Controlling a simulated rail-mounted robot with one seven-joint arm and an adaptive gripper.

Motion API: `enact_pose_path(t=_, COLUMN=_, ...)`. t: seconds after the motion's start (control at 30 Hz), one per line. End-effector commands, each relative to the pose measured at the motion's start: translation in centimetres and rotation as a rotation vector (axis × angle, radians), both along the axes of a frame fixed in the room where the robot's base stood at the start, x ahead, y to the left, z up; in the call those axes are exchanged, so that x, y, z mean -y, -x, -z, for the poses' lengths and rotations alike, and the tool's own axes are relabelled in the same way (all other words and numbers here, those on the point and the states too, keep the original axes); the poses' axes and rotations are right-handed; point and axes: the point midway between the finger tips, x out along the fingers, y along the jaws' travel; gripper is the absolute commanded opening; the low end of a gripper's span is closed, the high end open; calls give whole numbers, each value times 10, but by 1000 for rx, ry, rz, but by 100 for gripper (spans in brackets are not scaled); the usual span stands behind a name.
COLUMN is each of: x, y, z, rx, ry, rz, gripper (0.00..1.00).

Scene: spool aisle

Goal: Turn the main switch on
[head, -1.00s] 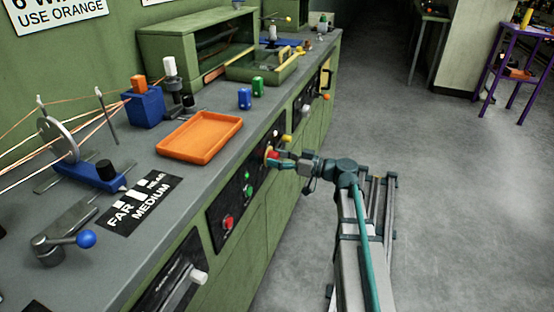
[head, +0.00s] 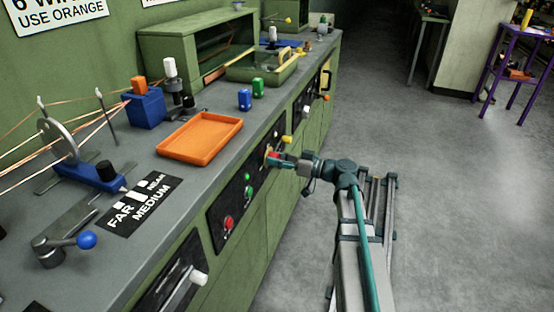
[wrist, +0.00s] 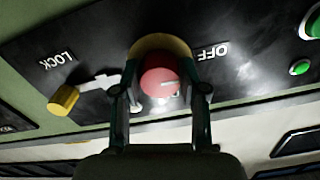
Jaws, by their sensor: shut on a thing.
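The main switch is a red knob (wrist: 160,72) on a yellow round plate (wrist: 152,43), set in a black panel on the green cabinet front. In the wrist view, a finger of my gripper (wrist: 162,92) lies on each side of the knob, shut on it. A short white mark on the knob points right in that picture. The word OFF (wrist: 212,52) is printed to the right of the plate. In the head view, my gripper (head: 274,159) meets the panel at the red knob, which is partly hidden by the fingers.
A yellow lock knob (wrist: 63,99) with a grey bar reaching toward the switch sits beside the word LOCK (wrist: 58,60). Green buttons (head: 248,190) and a red button (head: 228,222) are on the nearby panel. An orange tray (head: 201,138) lies on the counter above.

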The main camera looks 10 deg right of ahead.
Motion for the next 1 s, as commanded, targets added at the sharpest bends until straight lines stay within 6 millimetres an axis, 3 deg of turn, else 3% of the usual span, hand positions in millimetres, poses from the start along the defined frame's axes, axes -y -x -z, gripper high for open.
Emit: enact_pose_path(t=1.0, x=0, y=0, z=-3, rx=-727, ry=-472, rz=0, gripper=8)
